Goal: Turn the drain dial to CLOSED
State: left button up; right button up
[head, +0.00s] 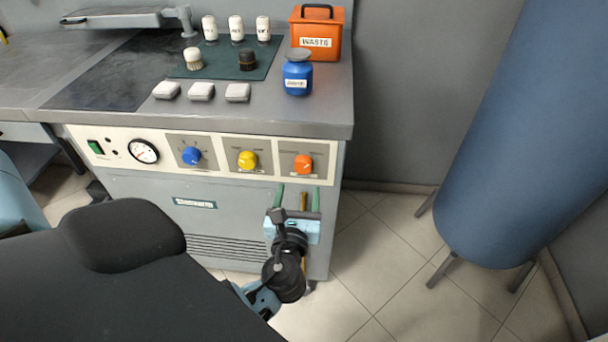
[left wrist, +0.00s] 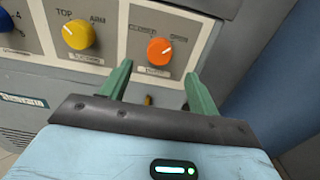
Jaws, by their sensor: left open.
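The orange dial (head: 303,163) is the rightmost of three dials on the machine's cream front panel. In the left wrist view the orange dial (left wrist: 159,51) has a white mark pointing up and right, towards the right-hand label. The label at its upper left seems to read CLOSED; the others are too blurred to read surely. My left gripper (head: 298,194) is open and empty, just below and in front of the orange dial. In the left wrist view its green fingers (left wrist: 158,72) stand apart, one to either side of the dial's lower part, without visible contact. My right gripper is not in view.
A yellow dial (head: 247,160), a blue dial (head: 191,156) and a gauge (head: 143,151) sit left on the panel. The worktop (head: 320,118) overhangs it and holds bottles, brushes and an orange WASTE box (head: 317,40). A blue tank (head: 520,150) stands right, with clear floor between.

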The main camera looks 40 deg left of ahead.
aim_at(303, 167)
pick_arm(q)
jog(key=shift+w, duration=0.1)
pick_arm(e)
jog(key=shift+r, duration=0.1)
pick_arm(q)
jog(key=shift+x, duration=3.85)
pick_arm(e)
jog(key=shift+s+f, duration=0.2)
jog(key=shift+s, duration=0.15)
pick_arm(q)
jog(key=shift+c, duration=0.4)
jog(key=c, duration=0.9)
jog(key=shift+o, duration=0.2)
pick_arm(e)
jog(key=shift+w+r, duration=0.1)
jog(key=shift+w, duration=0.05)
